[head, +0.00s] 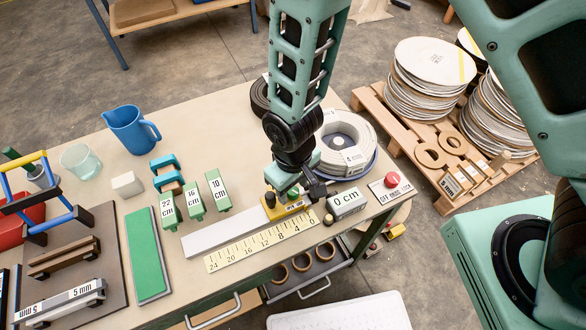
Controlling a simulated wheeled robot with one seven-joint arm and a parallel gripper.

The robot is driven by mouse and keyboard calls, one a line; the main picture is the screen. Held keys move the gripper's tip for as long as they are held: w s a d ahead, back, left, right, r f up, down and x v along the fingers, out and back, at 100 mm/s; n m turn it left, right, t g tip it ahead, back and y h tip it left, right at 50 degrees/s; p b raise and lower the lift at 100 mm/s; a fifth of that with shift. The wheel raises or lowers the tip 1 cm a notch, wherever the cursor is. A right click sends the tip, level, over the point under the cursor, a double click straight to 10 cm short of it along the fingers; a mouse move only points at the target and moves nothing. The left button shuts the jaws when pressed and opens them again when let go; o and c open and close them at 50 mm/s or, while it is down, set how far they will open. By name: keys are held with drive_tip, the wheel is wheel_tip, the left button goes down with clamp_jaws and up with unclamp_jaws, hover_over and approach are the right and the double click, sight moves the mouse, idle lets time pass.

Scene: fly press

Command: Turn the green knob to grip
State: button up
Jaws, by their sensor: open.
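A yellow block (287,210) sits at the right end of a long white bar (226,236), beside a cream ruler (262,241) marked 0 to 24. A dark round knob (270,199) stands on the block's left end. A small green piece (293,192), which looks like the green knob, shows at the top of the block, partly hidden by my gripper. My gripper (300,191) is open and points down right over the block. I cannot tell whether its fingers touch the green piece.
Close to the right of my gripper are a grey "0 cm" block (346,203), a plate with a red button (391,180) and a ring coil (346,138). Green labelled blocks (193,199) stand left. An open drawer (318,286) juts out below the table edge.

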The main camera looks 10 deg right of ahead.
sight(293, 190)
wheel_tip(293, 190, up, 17)
drive_tip(key=b, duration=0.1)
idle(0.3)
idle(0.5)
drive_tip(key=s+d+r+n, duration=0.1)
drive_tip(key=s+d+r, duration=0.5)
drive_tip(key=s, duration=0.5)
drive_tip(key=shift+d+y, duration=0.3)
drive_tip(key=shift+d, duration=0.7)
